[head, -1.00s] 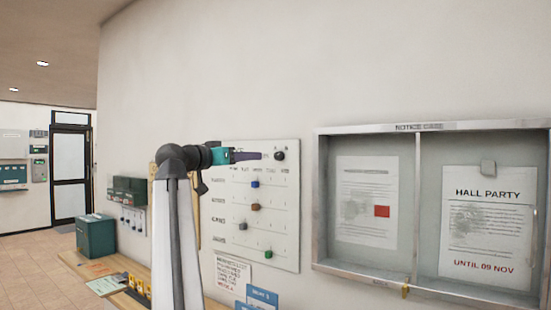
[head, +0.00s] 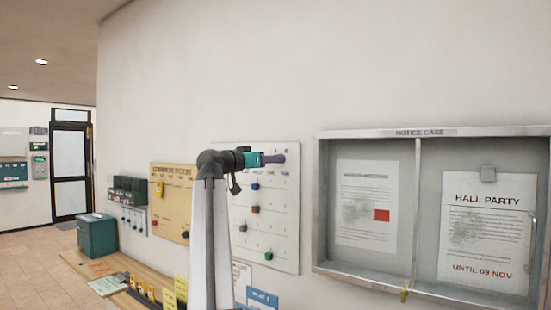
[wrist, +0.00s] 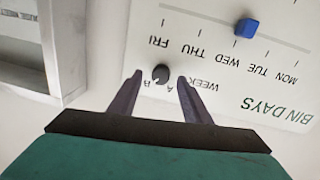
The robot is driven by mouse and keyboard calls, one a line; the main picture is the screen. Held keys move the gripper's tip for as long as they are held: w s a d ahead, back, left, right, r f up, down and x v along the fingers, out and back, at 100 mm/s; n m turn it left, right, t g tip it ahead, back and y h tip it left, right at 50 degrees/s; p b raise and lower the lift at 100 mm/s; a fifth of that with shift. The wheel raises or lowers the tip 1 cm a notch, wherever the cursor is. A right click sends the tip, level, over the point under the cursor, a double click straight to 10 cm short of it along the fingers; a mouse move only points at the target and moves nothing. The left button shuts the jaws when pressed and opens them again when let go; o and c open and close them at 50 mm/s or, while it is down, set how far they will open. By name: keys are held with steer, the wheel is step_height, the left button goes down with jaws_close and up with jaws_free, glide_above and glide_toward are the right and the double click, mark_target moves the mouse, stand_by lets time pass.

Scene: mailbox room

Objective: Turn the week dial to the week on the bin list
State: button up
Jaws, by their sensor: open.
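The white BIN DAYS board (head: 285,215) hangs on the wall, and it fills the upper part of the wrist view (wrist: 215,65), upside down. The black round week dial (wrist: 160,73) is near the letters A and B and the word WEEK; which letter it points to I cannot tell. My gripper (wrist: 160,77) is open, its two dark fingers on either side of the dial, with gaps visible. In the head view my gripper (head: 276,158) hides the dial. A white sheet (head: 241,275) below the board is partly behind my arm, its writing too small to read.
A wooden shelf (head: 110,285) with a green box (head: 96,237) is lower left.

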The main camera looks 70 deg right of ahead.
steer(key=shift+x, duration=1.15)
